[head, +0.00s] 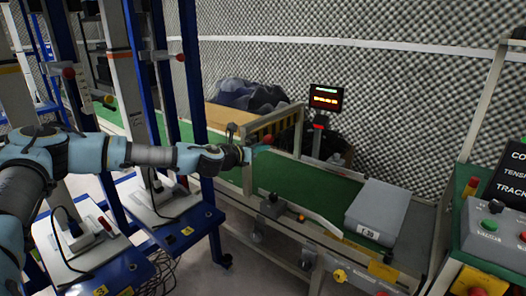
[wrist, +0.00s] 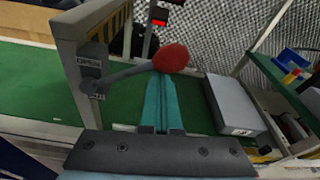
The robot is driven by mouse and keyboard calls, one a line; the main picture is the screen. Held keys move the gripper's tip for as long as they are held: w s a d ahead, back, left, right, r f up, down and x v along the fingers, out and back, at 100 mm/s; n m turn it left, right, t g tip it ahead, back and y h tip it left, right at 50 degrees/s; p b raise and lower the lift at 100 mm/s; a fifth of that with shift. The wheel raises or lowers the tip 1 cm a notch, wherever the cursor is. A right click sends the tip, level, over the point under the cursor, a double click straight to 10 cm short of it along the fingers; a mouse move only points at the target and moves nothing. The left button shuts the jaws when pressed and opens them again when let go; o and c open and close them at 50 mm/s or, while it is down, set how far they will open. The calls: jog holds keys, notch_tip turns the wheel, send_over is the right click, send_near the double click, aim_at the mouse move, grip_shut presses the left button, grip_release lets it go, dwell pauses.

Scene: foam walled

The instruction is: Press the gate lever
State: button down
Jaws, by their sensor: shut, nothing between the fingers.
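The gate lever in the wrist view is a grey arm (wrist: 130,74) with a red ball knob (wrist: 171,58). It runs from a pivot plate on the left gate post and slopes up to the right. In the head view the red knob (head: 267,140) shows small beside the gate (head: 274,124), a frame with a striped bar over the green belt. My gripper (wrist: 161,80) is shut and empty, its teal fingers together. The fingertips appear just below the knob in the wrist view; I cannot tell whether they touch it. My gripper also shows in the head view (head: 257,149), at the gate.
A grey box (head: 378,212) lies on the green belt (head: 325,190) right of the gate. A control panel (head: 495,225) stands at far right. A small display (head: 326,98) stands behind the belt. Blue-framed uprights (head: 190,80) stand close to my arm.

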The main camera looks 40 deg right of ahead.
dwell(0.5)
notch_tip(320, 180, down, 5)
jog(key=b, duration=0.4)
jog(key=r+v, duration=0.1)
jog(key=v, duration=0.8)
jog(key=shift+s+a+r+p, duration=0.2)
jog(key=shift+s+p, duration=0.1)
